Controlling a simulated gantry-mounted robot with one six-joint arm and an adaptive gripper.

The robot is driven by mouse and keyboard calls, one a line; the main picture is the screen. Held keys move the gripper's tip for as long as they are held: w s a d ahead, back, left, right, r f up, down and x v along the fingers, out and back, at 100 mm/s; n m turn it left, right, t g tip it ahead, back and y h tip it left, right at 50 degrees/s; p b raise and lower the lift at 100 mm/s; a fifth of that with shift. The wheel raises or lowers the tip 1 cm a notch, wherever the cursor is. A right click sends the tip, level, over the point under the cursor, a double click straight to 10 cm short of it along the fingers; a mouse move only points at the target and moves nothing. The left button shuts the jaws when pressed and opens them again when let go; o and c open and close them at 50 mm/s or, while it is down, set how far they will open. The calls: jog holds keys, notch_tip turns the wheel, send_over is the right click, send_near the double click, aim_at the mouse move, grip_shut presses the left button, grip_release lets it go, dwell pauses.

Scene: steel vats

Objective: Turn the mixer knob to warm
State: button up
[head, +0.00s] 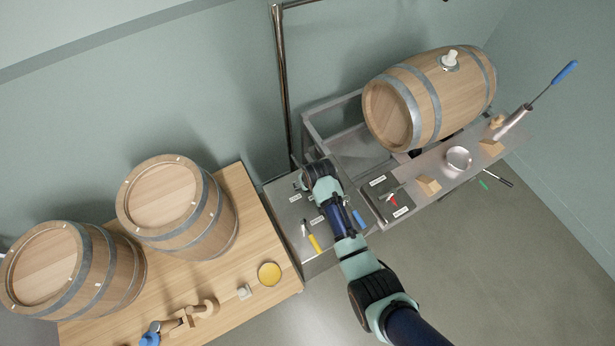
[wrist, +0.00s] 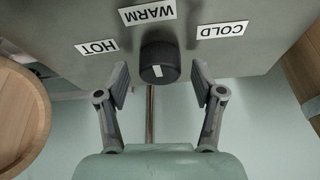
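The mixer knob (wrist: 159,58) is a dark round knob with a short white mark on its face, seen in the wrist view. The labels HOT (wrist: 97,47), WARM (wrist: 147,13) and COLD (wrist: 222,30) lie around it and appear upside down. The white mark runs roughly up and down in the picture; which label it points to is hard to tell. My gripper (wrist: 158,78) is open, one finger on each side of the knob, with visible gaps. In the head view my wrist and arm cover the knob.
A steel counter (head: 283,192) carries labels, a yellow-handled tool (head: 314,243) and a blue-handled tool (head: 359,217). A barrel (head: 428,100) lies on a steel stand to the right. A wooden table (head: 240,205) with two barrels stands to the left. A vertical pipe (head: 283,90) rises behind.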

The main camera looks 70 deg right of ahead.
jog(key=v, duration=1.2)
dwell(0.4)
jog(key=w+a+r+n+t, duration=0.3)
jog(key=w+a+r, duration=0.3)
jog(key=a, duration=0.3)
jog(key=w+a+r+n+t, duration=0.2)
jog(key=w+a+r, duration=0.5)
jog(key=a, duration=0.2)
jog(key=s+a+r+n+t+y, duration=0.1)
jog(key=a+r+n+t+y, duration=0.1)
jog(key=a+r, duration=0.6)
jog(key=a+r+n+t+y, duration=0.2)
jog(key=a+r+n+t, duration=0.1)
jog(key=a, duration=0.8)
notch_tip(320, 180, up, 12)
jog(key=p, duration=1.2)
jog(key=shift+d+r+h, duration=0.15)
jog(key=shift+d+h, duration=0.15)
jog(key=shift+d, duration=0.1)
